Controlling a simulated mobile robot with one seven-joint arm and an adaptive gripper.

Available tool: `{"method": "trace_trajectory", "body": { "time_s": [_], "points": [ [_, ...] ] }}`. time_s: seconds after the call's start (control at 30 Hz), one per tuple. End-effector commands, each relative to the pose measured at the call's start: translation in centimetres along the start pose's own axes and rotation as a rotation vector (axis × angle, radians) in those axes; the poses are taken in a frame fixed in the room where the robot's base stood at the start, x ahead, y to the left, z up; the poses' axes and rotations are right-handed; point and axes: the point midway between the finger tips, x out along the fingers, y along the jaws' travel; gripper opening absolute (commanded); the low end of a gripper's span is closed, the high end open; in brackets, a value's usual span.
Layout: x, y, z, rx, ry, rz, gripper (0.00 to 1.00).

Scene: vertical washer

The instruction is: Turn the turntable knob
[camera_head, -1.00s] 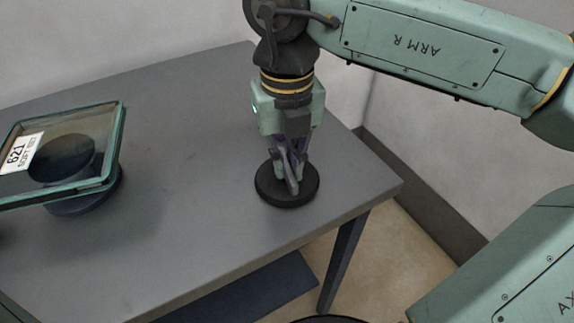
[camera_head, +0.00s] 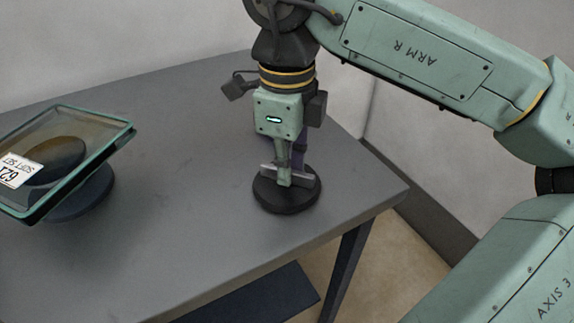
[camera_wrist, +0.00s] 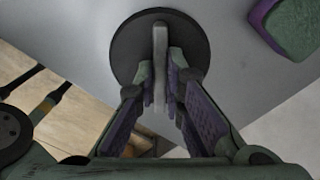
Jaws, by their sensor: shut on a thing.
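The knob is a round black disc (camera_head: 272,201) with a raised grey bar (camera_head: 268,168), near the right end of the grey table. In the wrist view the disc (camera_wrist: 190,38) and the bar (camera_wrist: 160,45) show from above. My gripper (camera_head: 285,180) points straight down over it. In the wrist view my gripper (camera_wrist: 161,88) has one finger on each side of the bar and is shut on it. At the left stands the turntable, a dark round base (camera_head: 90,197) bearing a tilted, green-framed glass pane (camera_head: 112,133) with a white label (camera_head: 18,171).
The grey table (camera_head: 190,150) is clear between the turntable and the knob. Its right edge and a dark leg (camera_head: 343,265) lie close to the knob. A green and purple shape (camera_wrist: 290,25) shows in the wrist view; I cannot tell what it is.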

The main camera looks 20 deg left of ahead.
Motion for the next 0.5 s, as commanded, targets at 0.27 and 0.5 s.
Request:
{"method": "trace_trajectory", "body": {
  "time_s": [0.27, 0.5],
  "points": [
    [-0.02, -0.02, 0.06, -0.165, -0.003, -0.001, 0.00],
    [-0.05, -0.02, 0.02, -0.233, -0.001, -0.001, 0.00]
  ]
}}
